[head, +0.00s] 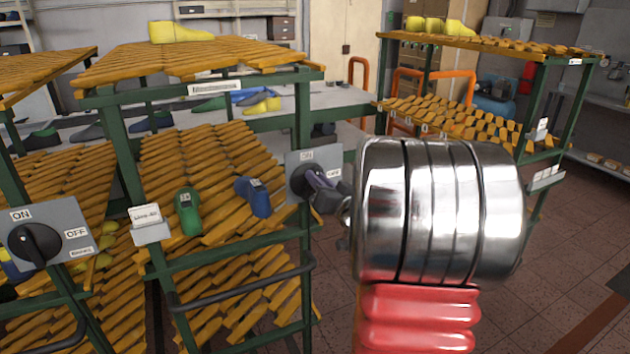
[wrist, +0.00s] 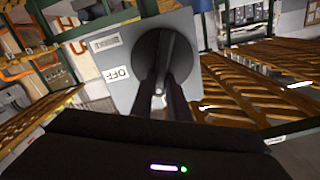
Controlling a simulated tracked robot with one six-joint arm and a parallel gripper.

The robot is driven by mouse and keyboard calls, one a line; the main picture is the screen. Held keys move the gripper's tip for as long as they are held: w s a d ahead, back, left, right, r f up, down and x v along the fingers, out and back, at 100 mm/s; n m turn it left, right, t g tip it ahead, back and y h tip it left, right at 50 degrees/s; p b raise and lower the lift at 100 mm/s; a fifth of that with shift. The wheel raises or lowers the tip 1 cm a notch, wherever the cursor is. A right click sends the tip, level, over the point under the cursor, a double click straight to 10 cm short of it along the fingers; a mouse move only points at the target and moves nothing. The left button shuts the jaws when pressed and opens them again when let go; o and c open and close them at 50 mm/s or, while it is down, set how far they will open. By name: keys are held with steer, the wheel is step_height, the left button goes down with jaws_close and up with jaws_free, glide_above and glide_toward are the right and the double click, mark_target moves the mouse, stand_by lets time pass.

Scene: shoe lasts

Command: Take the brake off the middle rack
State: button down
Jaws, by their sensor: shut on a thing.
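The middle rack (head: 225,160) has a green frame and sloping orange slats. Its grey brake plate (head: 300,160) is on its right front post, with ON at the top and OFF at the right. The black brake knob (head: 303,182) is partly covered by my gripper (head: 322,180). In the wrist view the plate (wrist: 120,55) appears turned over, with OFF left of the knob (wrist: 165,48). My gripper (wrist: 160,88) is shut on the knob's handle, a finger on each side. The fingers hide much of the handle, so I cannot tell which mark it points to.
The left rack has its own ON/OFF brake plate (head: 45,232). A green last (head: 187,212) and a blue last (head: 254,197) lie on the middle rack's slats. Another rack (head: 470,120) stands at the right back. Tiled floor (head: 575,270) is clear at the right.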

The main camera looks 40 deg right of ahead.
steer(key=shift+s+d+f+m, duration=0.1)
steer(key=shift+d+f+m, duration=0.25)
steer(key=shift+m, duration=1.85)
steer(key=shift+s+d+f+m, duration=0.15)
steer(key=shift+f+m, duration=0.3)
steer(key=shift+m, duration=1.75)
steer(key=shift+d+f+m, duration=0.3)
steer(key=shift+f+m, duration=0.1)
steer(key=shift+m, duration=1.8)
steer(key=shift+f, duration=0.1)
steer(key=c, duration=1.7)
jaws_free()
steer(key=shift+c, duration=0.2)
steer(key=shift+o, duration=0.3)
steer(key=shift+s+a, duration=0.1)
steer(key=v, duration=1.3)
steer(key=shift+s, duration=0.25)
steer(key=shift+w+a, duration=0.1)
steer(key=shift+a, duration=0.05)
